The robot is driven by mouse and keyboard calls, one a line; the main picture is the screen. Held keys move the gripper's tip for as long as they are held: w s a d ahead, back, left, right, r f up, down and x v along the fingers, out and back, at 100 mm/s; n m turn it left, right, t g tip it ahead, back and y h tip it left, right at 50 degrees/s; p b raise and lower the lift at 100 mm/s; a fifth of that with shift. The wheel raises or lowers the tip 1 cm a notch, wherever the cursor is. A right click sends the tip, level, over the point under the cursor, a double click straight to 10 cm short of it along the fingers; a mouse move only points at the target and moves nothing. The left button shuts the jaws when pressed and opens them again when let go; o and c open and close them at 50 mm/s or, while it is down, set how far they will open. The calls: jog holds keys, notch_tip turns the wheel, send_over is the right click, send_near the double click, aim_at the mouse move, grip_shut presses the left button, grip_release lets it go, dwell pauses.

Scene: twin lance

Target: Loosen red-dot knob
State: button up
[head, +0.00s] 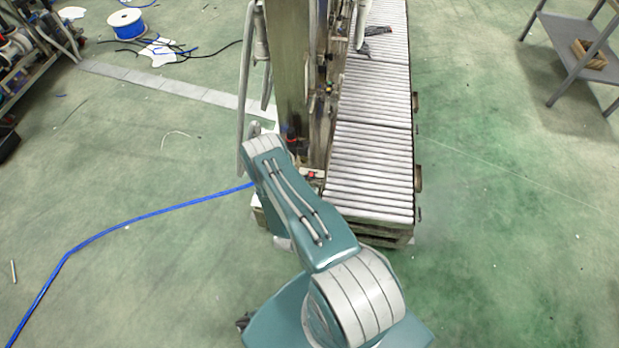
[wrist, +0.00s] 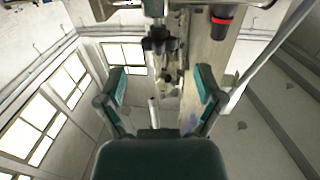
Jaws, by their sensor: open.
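My gripper (wrist: 160,92) is open in the wrist view, its two green-padded fingers apart with nothing between the tips. A black lobed knob (wrist: 160,40) on a metal post shows beyond the fingers, near the top middle; I cannot make out a red dot on it. A black cylindrical part with a red ring (wrist: 222,14) is on the beige column, up and to the right. In the head view, a small red spot (head: 312,174) shows low on the machine, beside my arm. My gripper is hidden there behind my arm.
The tall machine column (head: 291,60) stands beside a roller conveyor (head: 368,165). A blue hose (head: 150,214) runs across the floor at left. A grey shelf (head: 575,50) stands at the far right. Open green floor lies on both sides.

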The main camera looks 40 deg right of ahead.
jog(key=v, duration=0.6)
dwell(0.3)
